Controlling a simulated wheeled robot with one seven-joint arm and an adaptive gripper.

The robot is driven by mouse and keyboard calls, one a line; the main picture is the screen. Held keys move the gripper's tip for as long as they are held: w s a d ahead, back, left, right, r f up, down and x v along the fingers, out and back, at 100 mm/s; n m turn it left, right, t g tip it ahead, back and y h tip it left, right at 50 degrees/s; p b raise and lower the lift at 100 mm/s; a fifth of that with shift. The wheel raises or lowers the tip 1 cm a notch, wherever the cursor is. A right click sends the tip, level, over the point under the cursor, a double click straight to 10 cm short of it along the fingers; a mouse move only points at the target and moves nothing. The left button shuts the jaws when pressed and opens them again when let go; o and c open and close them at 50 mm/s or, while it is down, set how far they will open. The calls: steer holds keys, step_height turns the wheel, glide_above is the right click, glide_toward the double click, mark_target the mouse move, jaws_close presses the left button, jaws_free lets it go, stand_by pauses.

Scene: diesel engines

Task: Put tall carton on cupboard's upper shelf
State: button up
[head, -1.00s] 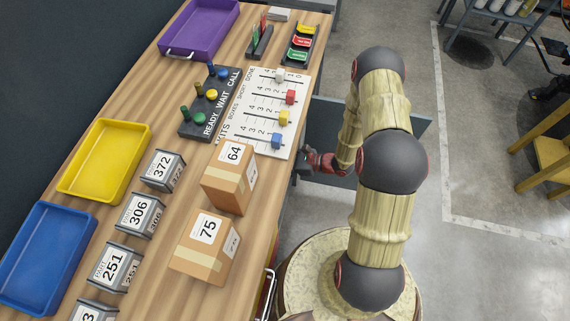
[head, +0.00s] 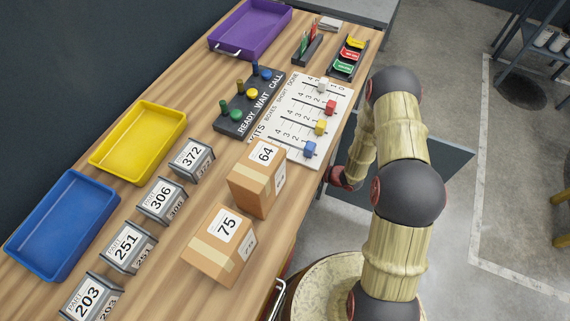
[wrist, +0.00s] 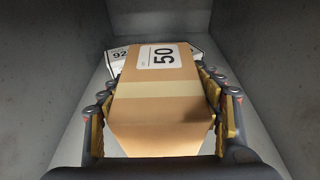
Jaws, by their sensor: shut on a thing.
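A brown carton marked 50 (wrist: 165,110) with a paler tape band fills the middle of the wrist view. My gripper (wrist: 158,90) is shut on it, with yellow-padded fingers along its left and right sides. The carton is inside a grey-walled space, apparently a cupboard compartment (wrist: 265,60). Whether its underside touches the shelf is hidden. In the head view my arm reaches down beside the bench's right edge, and the gripper and carton are hidden there. A grey panel (head: 440,150), perhaps the cupboard's door, shows behind my arm.
Behind the held carton is a white label marked 92 (wrist: 120,55), its object mostly hidden. The bench (head: 185,305) carries cartons 64 (head: 255,185) and 75 (head: 215,250), several numbered grey bins, and yellow (head: 95,165), blue (head: 18,245) and purple (head: 215,42) trays.

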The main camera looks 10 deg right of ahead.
stand_by(0.3)
steer(key=o, duration=2.1)
steer(key=shift+c, duration=0.2)
steer(key=p+v, duration=0.3)
steer(key=v, duration=0.9)
steer(key=shift+r, duration=0.15)
